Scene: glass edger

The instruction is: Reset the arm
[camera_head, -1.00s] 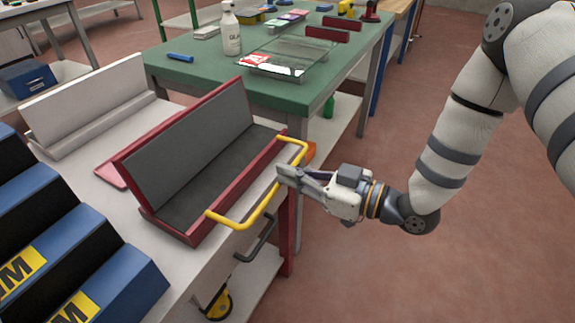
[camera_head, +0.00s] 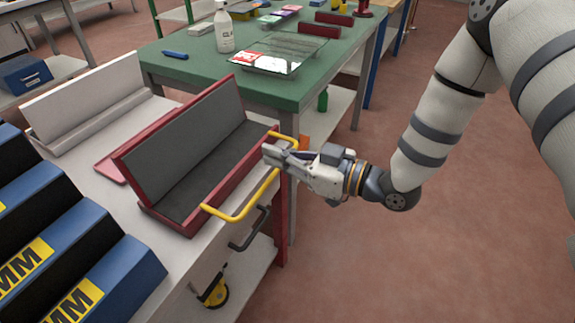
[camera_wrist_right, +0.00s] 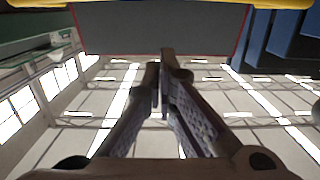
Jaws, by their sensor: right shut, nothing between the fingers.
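My right arm comes in from the right of the head view. Its gripper (camera_head: 272,152) is shut and empty, at the yellow handle (camera_head: 245,210) on the front of a red tray with grey lining (camera_head: 190,150). The fingertips overlap the handle in the picture; I cannot tell whether they touch it. In the right wrist view the two fingers (camera_wrist_right: 163,60) come together with nothing between them, and the grey panel of the red-framed tray (camera_wrist_right: 160,25) shows beyond. My left gripper is not in view.
The tray stands on a white cart (camera_head: 100,175) with a black handle (camera_head: 250,230). Blue stepped blocks (camera_head: 60,240) stand at the left. A green table (camera_head: 290,90) behind holds a white bottle (camera_head: 223,30) and a glass pane (camera_head: 280,52). Open floor (camera_head: 430,260) lies at the right.

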